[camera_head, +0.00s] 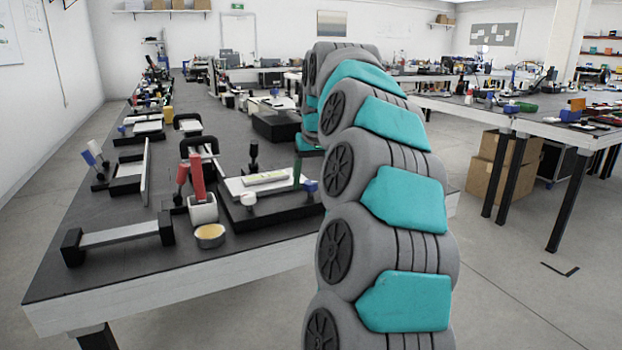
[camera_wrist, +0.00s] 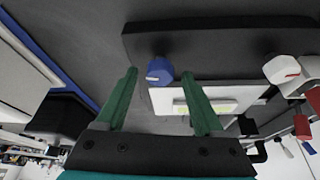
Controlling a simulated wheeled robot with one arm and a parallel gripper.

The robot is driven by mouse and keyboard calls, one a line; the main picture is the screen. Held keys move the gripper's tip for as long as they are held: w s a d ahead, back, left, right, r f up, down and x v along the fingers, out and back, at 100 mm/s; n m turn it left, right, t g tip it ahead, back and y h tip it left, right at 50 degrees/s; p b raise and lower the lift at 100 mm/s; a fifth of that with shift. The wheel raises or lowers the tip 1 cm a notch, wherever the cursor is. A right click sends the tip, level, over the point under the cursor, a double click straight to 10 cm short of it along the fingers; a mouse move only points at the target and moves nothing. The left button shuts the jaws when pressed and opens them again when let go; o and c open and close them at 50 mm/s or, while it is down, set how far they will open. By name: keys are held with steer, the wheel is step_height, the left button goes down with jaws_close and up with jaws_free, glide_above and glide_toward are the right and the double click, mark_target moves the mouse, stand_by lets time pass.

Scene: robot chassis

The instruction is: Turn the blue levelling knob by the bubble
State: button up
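The blue levelling knob (camera_wrist: 159,71) lies between the tips of my gripper's two green fingers in the wrist view, with a gap on each side. My gripper (camera_wrist: 160,76) is open and empty; whether its tips are level with the knob is unclear. In the head view the blue knob (camera_head: 310,187) sits at the right end of a black base (camera_head: 275,208), and my arm hides most of my gripper (camera_head: 298,168). The bubble vial (camera_head: 264,178) lies on a white plate on that base. It also shows behind a finger in the wrist view (camera_wrist: 220,106).
A white knob (camera_head: 248,199) sits on the same base, left of the blue one. A white holder (camera_head: 203,210) with red handles and a round tin (camera_head: 210,236) stand further left. A black-ended bar (camera_head: 118,236) lies at the table's front left.

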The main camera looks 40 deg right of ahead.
steer(key=shift+r, duration=0.1)
steer(key=shift+v, duration=3.75)
steer(key=shift+a, duration=0.1)
steer(key=s+a+f+n+g+y, duration=0.1)
steer(key=s+a+f, duration=0.25)
steer(key=a, duration=0.35)
steer(key=s+a+f+n+g, duration=0.15)
steer(key=a+f, duration=0.25)
steer(key=a, duration=0.4)
steer(key=s+a+f+n+y, duration=0.1)
steer(key=s+a+f+n, duration=0.2)
steer(key=a, duration=0.4)
steer(key=s+a+f+g, duration=0.1)
steer(key=s+a+f, duration=0.2)
steer(key=s+f, duration=0.3)
steer(key=s+a+f+g, duration=0.1)
steer(key=s+a+f, duration=0.2)
steer(key=s+f, duration=0.3)
steer(key=s+a+f+m+g, duration=0.1)
steer(key=s+a+f, duration=0.2)
steer(key=s+f, duration=0.3)
steer(key=shift+s+a+f, duration=0.1)
steer(key=shift+s+f, duration=0.05)
steer(key=shift+s, duration=1.05)
steer(key=shift+s+a+f, duration=0.1)
steer(key=shift+s+f, duration=0.05)
steer(key=shift+s, duration=1.05)
